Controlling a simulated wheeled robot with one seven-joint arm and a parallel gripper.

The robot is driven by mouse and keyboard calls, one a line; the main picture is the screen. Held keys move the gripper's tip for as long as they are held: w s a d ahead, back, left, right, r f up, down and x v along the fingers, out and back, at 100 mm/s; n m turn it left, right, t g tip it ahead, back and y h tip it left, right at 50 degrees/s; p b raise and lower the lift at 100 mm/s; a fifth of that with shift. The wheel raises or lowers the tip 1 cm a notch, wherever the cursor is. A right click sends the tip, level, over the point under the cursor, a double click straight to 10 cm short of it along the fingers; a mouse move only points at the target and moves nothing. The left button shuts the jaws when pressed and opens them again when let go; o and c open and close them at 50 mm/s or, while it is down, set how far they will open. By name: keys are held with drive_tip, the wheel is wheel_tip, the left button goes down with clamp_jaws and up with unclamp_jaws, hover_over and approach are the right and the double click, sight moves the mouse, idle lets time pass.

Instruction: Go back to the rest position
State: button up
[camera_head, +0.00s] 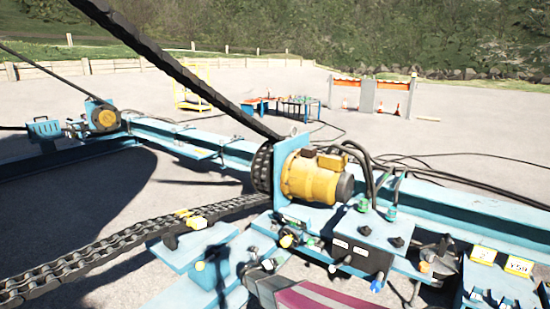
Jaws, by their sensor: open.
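A maroon and grey part of my arm (318,296) enters at the bottom edge, right of the middle. At its left end is my gripper (256,268), small and partly lost against the machinery; its jaws appear open, with nothing seen between them. It is in front of the blue bench of the cable reel machine (195,248) and below the yellow motor (312,180). Whether it touches anything there cannot be told.
A dark valve block (357,257) with knobs and hoses stands right of my arm. A heavy chain (95,258) runs in from the left. A long blue beam (440,206) crosses behind. Open grey paving (235,82) lies beyond, with tables (300,108) far off.

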drive_tip(key=s+d+r+m+g+y, duration=0.2)
drive_tip(key=s+d+r+m+g, duration=0.3)
drive_tip(key=d+m, duration=0.4)
drive_tip(key=s+d+r+m+g+y, duration=0.1)
drive_tip(key=s+d+r+m+g, duration=0.2)
drive_tip(key=s+d+r+m, duration=0.5)
drive_tip(key=s+r+m+g+y, duration=0.1)
drive_tip(key=s+r+m+y, duration=0.2)
drive_tip(key=m, duration=0.7)
drive_tip(key=s+d+r+m+g+y, duration=0.1)
drive_tip(key=s+r+m+y, duration=0.3)
drive_tip(key=m, duration=0.7)
drive_tip(key=s+y, duration=0.2)
drive_tip(key=s, duration=0.2)
drive_tip(key=shift+d+r, duration=0.2)
drive_tip(key=shift+r, duration=0.05)
